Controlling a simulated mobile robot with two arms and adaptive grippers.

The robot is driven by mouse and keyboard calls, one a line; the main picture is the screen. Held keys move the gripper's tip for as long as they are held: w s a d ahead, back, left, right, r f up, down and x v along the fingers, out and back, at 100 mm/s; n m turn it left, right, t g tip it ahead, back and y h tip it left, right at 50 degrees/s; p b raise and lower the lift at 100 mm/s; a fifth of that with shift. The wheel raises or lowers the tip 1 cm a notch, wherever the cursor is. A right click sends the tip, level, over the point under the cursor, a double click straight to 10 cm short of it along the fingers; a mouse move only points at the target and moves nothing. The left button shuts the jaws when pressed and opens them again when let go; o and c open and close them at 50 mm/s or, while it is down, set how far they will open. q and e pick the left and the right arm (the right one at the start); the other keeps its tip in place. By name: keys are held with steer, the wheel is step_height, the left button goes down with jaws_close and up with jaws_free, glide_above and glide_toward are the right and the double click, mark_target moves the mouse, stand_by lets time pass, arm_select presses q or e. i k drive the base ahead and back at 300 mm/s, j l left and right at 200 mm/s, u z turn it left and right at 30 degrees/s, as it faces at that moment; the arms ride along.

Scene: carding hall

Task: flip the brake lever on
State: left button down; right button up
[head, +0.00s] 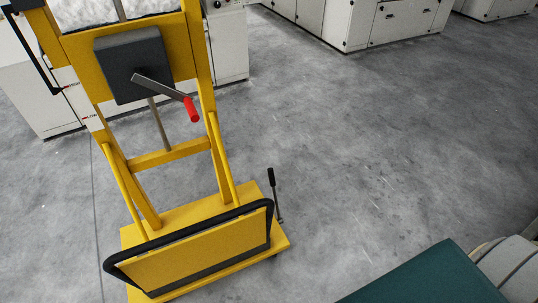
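A thin metal lever with a black grip (272,180) stands nearly upright beside the right side of a yellow trolley's base (257,195). It is the likely brake lever. Its lower end is near the floor at the base's right edge. The yellow trolley (205,85) is an upright frame with a dark grey box (118,62) on it. A crank with a red handle (191,109) sticks out from that box to the lower right. Neither of my grippers is in view, and nothing touches the lever.
A black tubular bar (190,226) runs around the yellow plate at the trolley's front. White fibre (80,12) lies at the top. White cabinets (405,20) stand at the back. A teal surface (430,280) fills the lower right. Grey floor (370,150) right of the trolley is clear.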

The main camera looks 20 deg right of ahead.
mark_target(271, 179)
steer(key=z, duration=0.85)
steer(key=i+l+z, duration=0.3)
steer(key=i+z, duration=1.1)
steer(key=i, duration=0.15)
steer(key=i+l+u, duration=0.2)
steer(key=i, duration=0.65)
steer(key=i+u, duration=0.2)
steer(key=u, duration=0.2)
steer(key=i+u, duration=0.15)
steer(key=u, duration=0.25)
steer(key=i+l+u, duration=0.1)
steer(key=u, duration=0.25)
steer(key=i+l+u, duration=0.2)
steer(key=u, duration=0.2)
steer(key=i+l+u, duration=0.25)
steer(key=u, duration=0.25)
steer(key=i+l+u, duration=0.2)
steer(key=l+u, duration=0.15)
steer(key=u, duration=0.15)
steer(key=i+l+u, duration=0.15)
steer(key=l+u, duration=0.8)
steer(key=i+j, duration=0.05)
steer(key=j, duration=0.05)
